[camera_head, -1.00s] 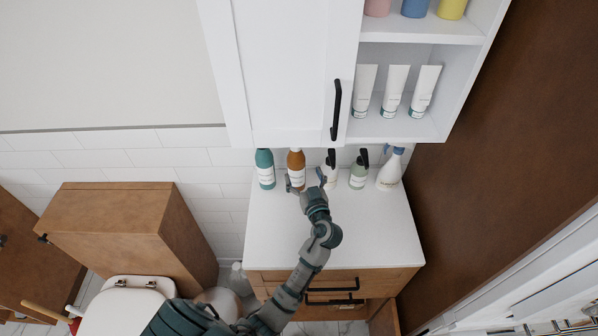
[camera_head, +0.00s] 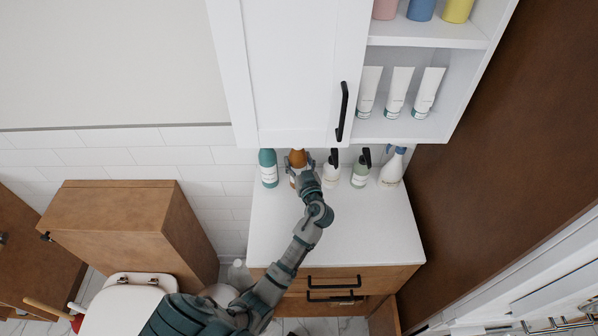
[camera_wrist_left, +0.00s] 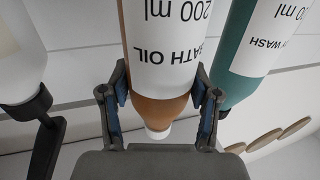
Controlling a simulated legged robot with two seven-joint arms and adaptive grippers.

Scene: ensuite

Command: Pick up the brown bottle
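The brown bottle (camera_head: 298,158) stands upright on the white counter, between a teal bottle and a white pump bottle. In the left wrist view the brown bottle (camera_wrist_left: 160,100) appears upside down, with a white label and its pale cap towards my palm. My left gripper (camera_head: 303,166) reaches it from the front. In the left wrist view the fingers of my left gripper (camera_wrist_left: 161,88) lie on either side of the bottle's shoulder and appear to touch it. In the head view the gripper hides part of the bottle. My right gripper is not in view.
A teal bottle (camera_head: 268,168) stands close on the left. A white pump bottle (camera_head: 331,172), a green pump bottle (camera_head: 361,170) and a spray bottle (camera_head: 392,168) stand on the right. A white wall cabinet (camera_head: 290,70) hangs above. The counter front (camera_head: 370,225) is clear.

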